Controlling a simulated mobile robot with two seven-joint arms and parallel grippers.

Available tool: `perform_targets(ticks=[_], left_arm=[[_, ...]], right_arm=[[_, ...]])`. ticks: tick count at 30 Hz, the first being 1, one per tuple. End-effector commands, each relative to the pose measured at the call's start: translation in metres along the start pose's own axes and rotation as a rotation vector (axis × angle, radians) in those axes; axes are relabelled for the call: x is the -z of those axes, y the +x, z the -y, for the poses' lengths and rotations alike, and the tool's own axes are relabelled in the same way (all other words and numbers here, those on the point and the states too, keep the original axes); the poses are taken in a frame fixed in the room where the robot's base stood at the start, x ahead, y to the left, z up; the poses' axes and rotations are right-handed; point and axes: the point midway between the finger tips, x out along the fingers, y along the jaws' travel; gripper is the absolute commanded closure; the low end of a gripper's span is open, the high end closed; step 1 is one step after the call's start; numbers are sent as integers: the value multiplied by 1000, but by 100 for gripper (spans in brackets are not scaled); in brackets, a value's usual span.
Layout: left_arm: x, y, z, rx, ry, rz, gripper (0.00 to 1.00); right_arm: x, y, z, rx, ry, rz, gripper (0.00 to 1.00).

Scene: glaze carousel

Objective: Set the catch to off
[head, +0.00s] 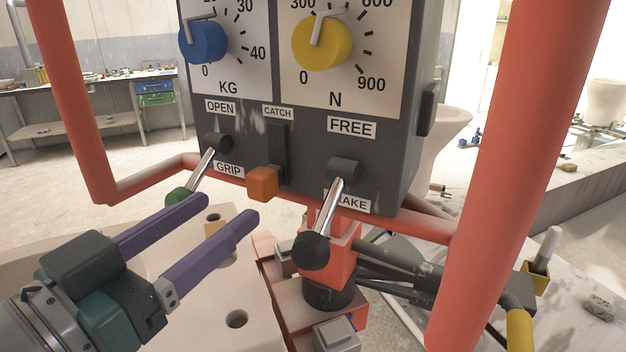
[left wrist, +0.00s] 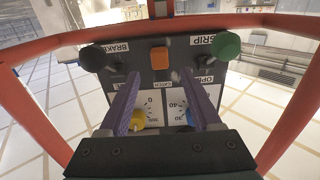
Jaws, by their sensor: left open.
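The catch is an orange block (head: 262,183) at the lower end of the vertical slot under the CATCH label (head: 278,112), on the dark control box (head: 300,160). No on or off marking shows beside it. It also shows in the left wrist view (left wrist: 159,57), ahead of and between my fingers. My left gripper (head: 228,209) is open and empty, its two purple fingers pointing at the box from below left. The fingertips look close to the catch but apart from it. My right gripper is in neither view.
A lever with a green knob (head: 178,196) points down by GRIP, left of the catch. A lever with a black knob (head: 311,251) points down by BRAKE, right of it. Red frame tubes (head: 505,130) flank the box. Blue (head: 203,42) and yellow (head: 322,43) dials sit above.

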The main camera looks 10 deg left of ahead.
Motion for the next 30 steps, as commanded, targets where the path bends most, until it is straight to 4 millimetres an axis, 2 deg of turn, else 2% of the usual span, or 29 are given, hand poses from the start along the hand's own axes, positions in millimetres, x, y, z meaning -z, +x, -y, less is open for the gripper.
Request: perform_targets(ticks=[6, 12, 17, 25, 30], left_arm=[[2, 42, 0, 1, 1, -2, 35], [1, 69, 0, 0, 0, 0, 35], [1, 78, 0, -1, 0, 1, 35], [0, 79, 0, -1, 0, 2, 36], [0, 79, 0, -1, 0, 1, 55]], right_arm=[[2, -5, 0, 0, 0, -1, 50], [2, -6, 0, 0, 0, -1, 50], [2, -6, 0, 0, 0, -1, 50], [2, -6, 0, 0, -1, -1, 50], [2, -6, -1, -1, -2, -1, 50]])
